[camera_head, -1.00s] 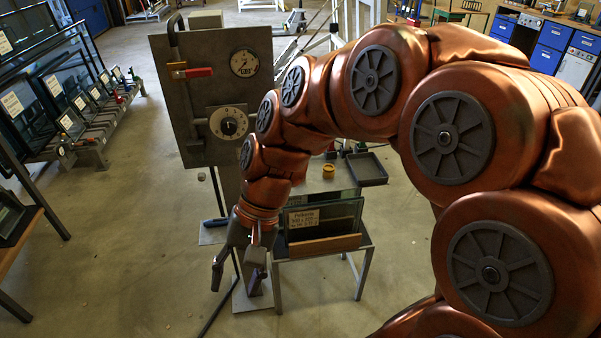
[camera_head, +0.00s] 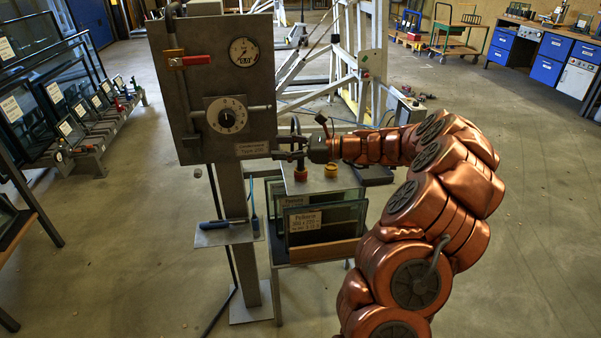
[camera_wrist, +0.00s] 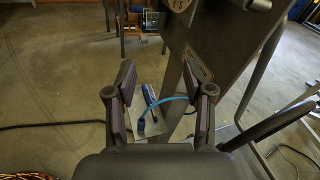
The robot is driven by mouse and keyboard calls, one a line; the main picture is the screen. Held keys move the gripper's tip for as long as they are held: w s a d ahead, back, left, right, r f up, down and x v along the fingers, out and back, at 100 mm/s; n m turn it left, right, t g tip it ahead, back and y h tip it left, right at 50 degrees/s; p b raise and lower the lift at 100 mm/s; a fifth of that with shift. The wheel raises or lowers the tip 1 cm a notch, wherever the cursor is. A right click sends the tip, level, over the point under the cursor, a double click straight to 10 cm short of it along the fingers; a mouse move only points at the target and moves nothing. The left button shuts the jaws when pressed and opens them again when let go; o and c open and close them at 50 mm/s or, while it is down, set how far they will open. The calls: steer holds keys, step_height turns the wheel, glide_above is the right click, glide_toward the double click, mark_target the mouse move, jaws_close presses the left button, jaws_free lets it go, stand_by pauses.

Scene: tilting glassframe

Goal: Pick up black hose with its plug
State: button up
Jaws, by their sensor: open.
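A thin black hose (camera_head: 213,190) hangs below the grey panel, passes down beside the post and reaches the floor. In the wrist view a dark line like it (camera_wrist: 50,125) lies on the floor. I cannot make out its plug for certain. My gripper (camera_head: 283,153) is at the right edge of the panel, above the glass rack, pointing left. In the wrist view my gripper (camera_wrist: 162,98) is open and empty, with the post and small shelf seen beyond its fingers.
The grey panel (camera_head: 180,110) carries a gauge, a dial and a red-handled valve. A small shelf (camera_head: 240,237) on the post holds a blue tool (camera_head: 214,224). Glass panes (camera_head: 325,218) stand in a rack close below my arm.

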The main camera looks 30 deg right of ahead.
steer(key=d+f+m+t+h+b, duration=0.1)
steer(key=d+f+m+t+h, duration=0.3)
steer(key=d, duration=0.9)
steer(key=m+y, duration=0.1)
glide_toward(300, 164)
steer(key=w, duration=0.3)
steer(key=shift+a+f, duration=0.2)
steer(key=shift+f, duration=0.05)
steer(key=shift+w+a+f, duration=0.1)
steer(key=shift+w+f, duration=0.05)
steer(key=shift+f, duration=0.2)
steer(key=shift+x, duration=3.7)
steer(key=shift+r, duration=0.2)
steer(key=shift+c, duration=0.3)
jaws_close()
